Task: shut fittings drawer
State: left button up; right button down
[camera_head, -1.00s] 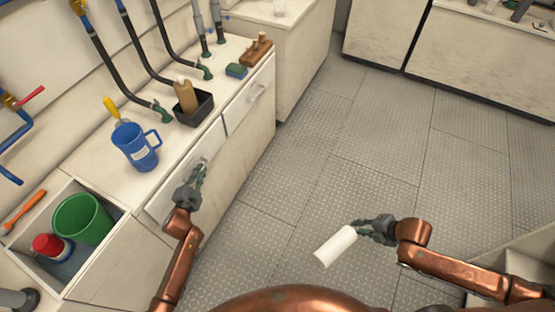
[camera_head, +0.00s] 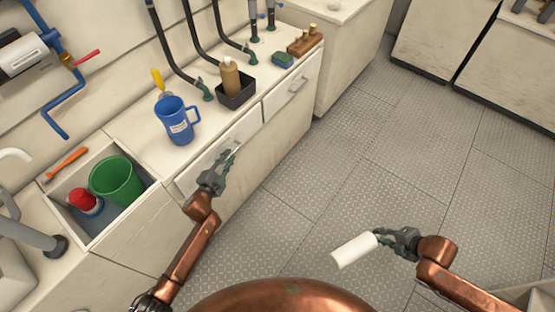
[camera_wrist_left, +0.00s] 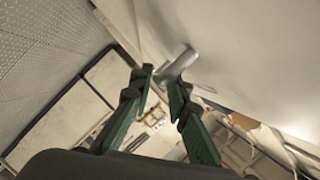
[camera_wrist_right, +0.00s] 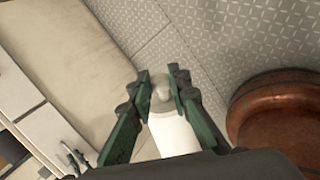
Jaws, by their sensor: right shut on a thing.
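The counter front has two white drawers. The left drawer (camera_head: 215,158) is the one beside my left gripper; its front lies close to the counter face, and I cannot tell whether it stands slightly out. The right drawer (camera_head: 292,88) looks flush, with a bar handle. Which one is the fittings drawer is not marked. My left gripper (camera_head: 228,162) is open at the left drawer's handle. In the left wrist view the handle (camera_wrist_left: 178,63) is just past the fingertips, near the right finger. My right gripper (camera_head: 383,238) is shut on a white cylindrical bottle (camera_head: 353,250), held over the floor.
On the counter stand a blue jug (camera_head: 176,122), a black tray (camera_head: 238,94) with a brown bottle, a sponge (camera_head: 282,60) and a wooden block (camera_head: 304,42). An open bin at left holds a green bucket (camera_head: 117,180) and a red-capped container (camera_head: 85,202). The floor (camera_head: 400,150) is clear.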

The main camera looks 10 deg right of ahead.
pick_arm(q)
jog(key=v, duration=0.9)
